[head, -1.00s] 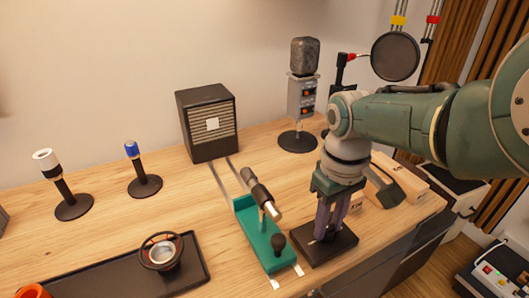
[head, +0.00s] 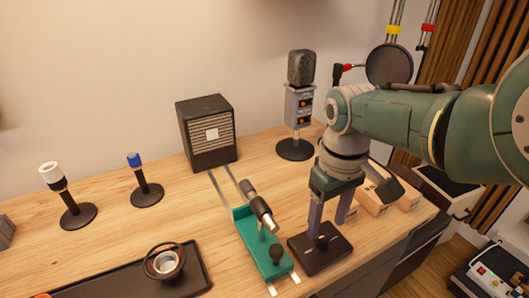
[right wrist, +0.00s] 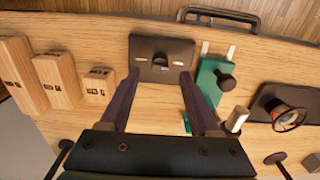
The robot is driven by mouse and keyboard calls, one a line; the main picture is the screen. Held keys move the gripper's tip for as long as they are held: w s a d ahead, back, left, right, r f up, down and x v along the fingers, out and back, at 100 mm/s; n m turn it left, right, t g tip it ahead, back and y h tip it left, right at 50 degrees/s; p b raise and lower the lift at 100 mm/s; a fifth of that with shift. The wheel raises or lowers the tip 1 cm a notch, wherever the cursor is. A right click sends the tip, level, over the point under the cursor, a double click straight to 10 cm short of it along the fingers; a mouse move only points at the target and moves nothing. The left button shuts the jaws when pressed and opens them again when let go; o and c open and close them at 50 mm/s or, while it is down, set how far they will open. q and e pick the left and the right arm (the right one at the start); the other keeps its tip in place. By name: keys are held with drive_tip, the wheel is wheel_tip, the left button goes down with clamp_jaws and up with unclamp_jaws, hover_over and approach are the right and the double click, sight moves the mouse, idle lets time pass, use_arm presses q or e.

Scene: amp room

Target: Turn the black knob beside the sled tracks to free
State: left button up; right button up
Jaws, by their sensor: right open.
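A black plate (head: 303,257) lies on the wooden bench beside the sled tracks, near the front edge. On it sits a small black knob (right wrist: 160,60), best seen in the right wrist view, with a pale mark beside it. My right gripper (head: 328,229) points down over the plate, open and empty. In the right wrist view its fingertips (right wrist: 159,74) lie on either side of the knob, apart from it. The teal sled (head: 252,238) sits on the tracks (head: 222,190) to the left, with a microphone and its own black knob (head: 276,254). My left gripper is out of view.
Wooden blocks (right wrist: 57,78) lie on the other side of the plate. A speaker cabinet (head: 207,132) stands at the tracks' far end. A grey microphone (head: 301,70) stands behind my arm. A black tray (head: 120,287) lies front left.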

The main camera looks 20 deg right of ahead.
sight(324, 236)
use_arm(q)
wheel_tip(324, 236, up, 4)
drive_tip(key=p, duration=0.3)
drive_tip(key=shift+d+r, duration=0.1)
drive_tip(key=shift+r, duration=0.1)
use_arm(e)
wheel_tip(324, 236, up, 6)
